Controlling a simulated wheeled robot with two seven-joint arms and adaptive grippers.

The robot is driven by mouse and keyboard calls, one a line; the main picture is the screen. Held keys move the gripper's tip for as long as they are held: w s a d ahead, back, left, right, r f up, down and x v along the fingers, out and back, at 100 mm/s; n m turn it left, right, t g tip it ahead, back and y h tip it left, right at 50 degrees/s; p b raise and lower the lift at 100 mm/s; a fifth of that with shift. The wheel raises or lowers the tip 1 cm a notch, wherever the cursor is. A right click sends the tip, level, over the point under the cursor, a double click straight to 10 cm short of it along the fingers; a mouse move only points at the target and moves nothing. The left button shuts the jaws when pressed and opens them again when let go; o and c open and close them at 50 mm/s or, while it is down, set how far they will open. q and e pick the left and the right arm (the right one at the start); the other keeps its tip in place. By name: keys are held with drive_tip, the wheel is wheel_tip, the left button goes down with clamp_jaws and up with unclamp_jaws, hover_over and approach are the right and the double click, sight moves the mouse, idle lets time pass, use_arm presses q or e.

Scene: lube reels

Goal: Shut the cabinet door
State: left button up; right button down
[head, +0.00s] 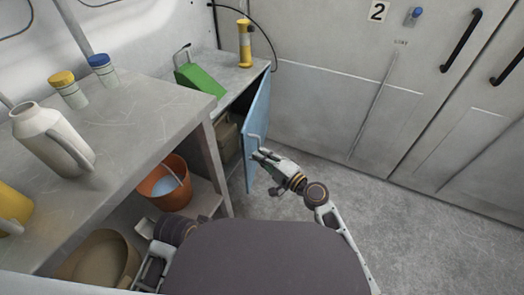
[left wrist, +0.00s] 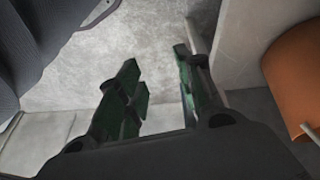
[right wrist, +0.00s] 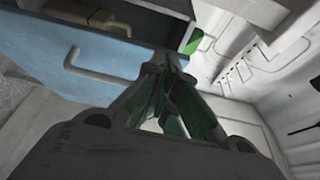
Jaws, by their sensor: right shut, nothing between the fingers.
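The blue cabinet door (head: 258,112) stands open at the end of the grey bench, swung out toward the floor. Its pale bar handle shows in the head view and in the right wrist view (right wrist: 98,72). My right gripper (head: 258,156) is shut and empty, with its tips close to the door's outer face near the handle; I cannot tell if they touch. In the right wrist view its fingertips (right wrist: 160,66) meet beside the blue door (right wrist: 115,40). My left gripper (left wrist: 156,60) is open and empty, low over the floor; in the head view it is mostly hidden.
An orange bucket (head: 170,187) sits on the lower shelf near my left arm. A green object (head: 197,78) and a yellow flashlight (head: 245,45) stand on the bench (head: 150,112). A tan container (head: 229,138) is inside the cabinet. Floor (head: 400,230) to the right is clear.

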drive_tip(key=s, duration=0.6)
drive_tip(key=shift+s+d, duration=0.25)
drive_tip(key=shift+d, duration=0.05)
